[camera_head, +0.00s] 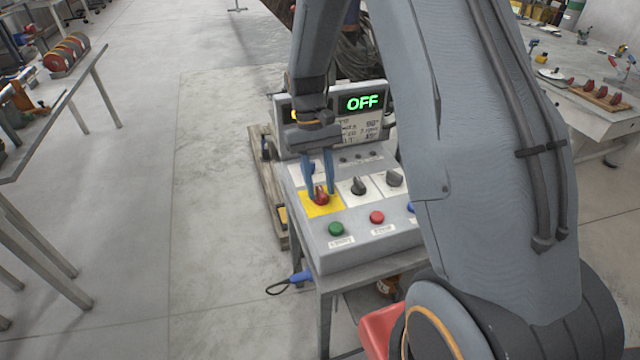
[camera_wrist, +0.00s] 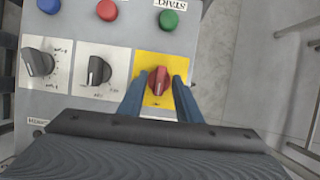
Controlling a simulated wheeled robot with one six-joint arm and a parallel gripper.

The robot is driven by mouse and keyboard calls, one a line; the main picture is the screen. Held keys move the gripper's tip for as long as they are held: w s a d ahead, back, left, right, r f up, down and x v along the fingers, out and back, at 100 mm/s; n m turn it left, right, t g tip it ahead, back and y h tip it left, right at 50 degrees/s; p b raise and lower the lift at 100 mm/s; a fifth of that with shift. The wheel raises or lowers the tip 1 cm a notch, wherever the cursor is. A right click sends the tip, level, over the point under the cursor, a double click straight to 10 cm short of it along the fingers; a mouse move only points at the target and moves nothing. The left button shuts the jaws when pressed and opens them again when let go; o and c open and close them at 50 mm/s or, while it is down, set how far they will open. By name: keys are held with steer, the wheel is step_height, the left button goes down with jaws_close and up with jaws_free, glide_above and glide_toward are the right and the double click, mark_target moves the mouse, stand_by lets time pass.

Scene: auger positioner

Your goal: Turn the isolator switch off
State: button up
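The isolator switch is a red knob (camera_head: 320,195) on a yellow plate (camera_head: 318,211) at the left of the grey control box. In the wrist view the red knob (camera_wrist: 158,81) points roughly up and down on its yellow plate (camera_wrist: 146,66). My gripper (camera_head: 320,194) is over the switch with its blue fingers pointing down, one on each side of the knob. In the wrist view the fingers of my gripper (camera_wrist: 157,88) stand apart with the knob between them, and small gaps seem to show. A display (camera_head: 362,102) behind reads OFF in green.
Two black knobs (camera_head: 359,186) (camera_head: 394,178) sit right of the switch. A green button (camera_head: 336,229) and a red button (camera_head: 377,217) are in front, with a blue button (camera_wrist: 48,5) beside them. A blue padlock-like item (camera_head: 300,277) hangs at the box's lower left. Workbenches stand at both sides.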

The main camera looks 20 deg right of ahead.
steer(key=b+v, duration=0.2)
steer(key=v, duration=0.5)
steer(key=shift+w+r, duration=0.2)
steer(key=shift+r, duration=0.15)
steer(key=s+t, duration=0.2)
steer(key=s, duration=0.3)
steer(key=s+f+t+b, duration=0.1)
steer(key=s+t, duration=0.1)
steer(key=s, duration=0.3)
steer(key=s+t, duration=0.1)
steer(key=s, duration=0.4)
steer(key=shift+a+f+t+b, duration=0.25)
steer(key=shift+f+t+b, duration=0.05)
steer(key=shift+t, duration=0.1)
